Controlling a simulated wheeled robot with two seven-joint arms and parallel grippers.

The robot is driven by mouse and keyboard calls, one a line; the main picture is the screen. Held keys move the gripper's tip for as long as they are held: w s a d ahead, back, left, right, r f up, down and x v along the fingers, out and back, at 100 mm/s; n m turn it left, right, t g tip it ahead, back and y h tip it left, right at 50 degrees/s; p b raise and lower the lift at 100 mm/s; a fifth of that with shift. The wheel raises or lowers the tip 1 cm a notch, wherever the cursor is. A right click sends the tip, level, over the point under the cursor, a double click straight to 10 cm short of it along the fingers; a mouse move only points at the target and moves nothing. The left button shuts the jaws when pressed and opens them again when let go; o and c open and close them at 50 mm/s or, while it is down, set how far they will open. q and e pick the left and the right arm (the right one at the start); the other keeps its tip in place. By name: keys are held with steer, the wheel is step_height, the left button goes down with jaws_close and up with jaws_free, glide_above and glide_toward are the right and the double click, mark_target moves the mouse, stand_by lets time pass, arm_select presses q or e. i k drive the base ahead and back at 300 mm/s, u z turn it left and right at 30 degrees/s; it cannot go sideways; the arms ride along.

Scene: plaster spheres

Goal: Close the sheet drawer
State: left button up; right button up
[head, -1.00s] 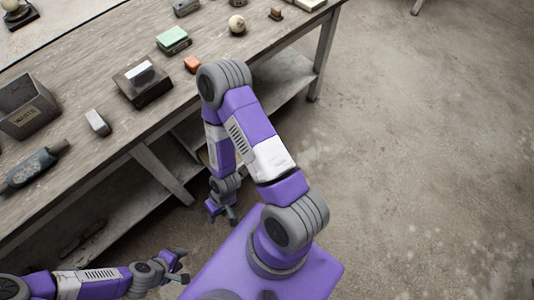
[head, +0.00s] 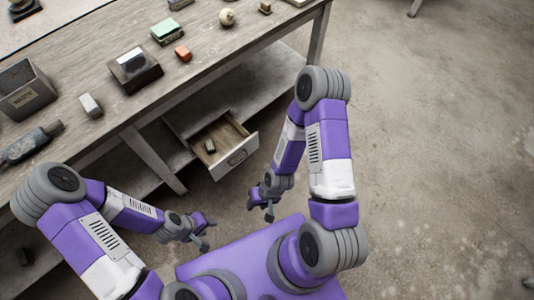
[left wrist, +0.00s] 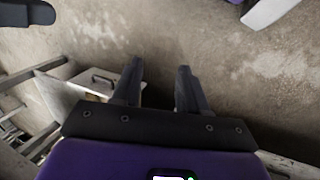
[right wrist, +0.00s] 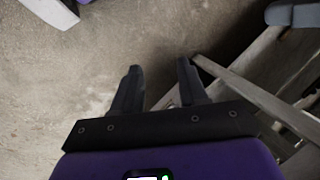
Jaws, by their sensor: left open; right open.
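The sheet drawer (head: 237,157) sticks out open from under the workbench in the head view. It has a pale front with a handle and a small dark block (head: 210,146) inside. What looks like its front also shows at the left of the left wrist view (left wrist: 129,82). My left gripper (head: 207,234) is open and empty, apart from the drawer, below it in the head picture. My right gripper (head: 260,208) is open and empty, also apart from the drawer, below and right of its front.
The workbench (head: 105,110) carries a bin (head: 28,100), a dark box (head: 135,75), a green block (head: 167,32), an orange block (head: 183,53) and a pale sphere (head: 227,17). A slanted wooden leg (head: 152,160) stands left of the drawer. The floor at right is clear.

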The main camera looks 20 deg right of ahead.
mark_target(233, 145)
steer(key=u, duration=0.1)
steer(key=k, duration=1.05)
steer(key=z, duration=0.55)
steer(key=i, duration=1.55)
steer(key=u, duration=0.45)
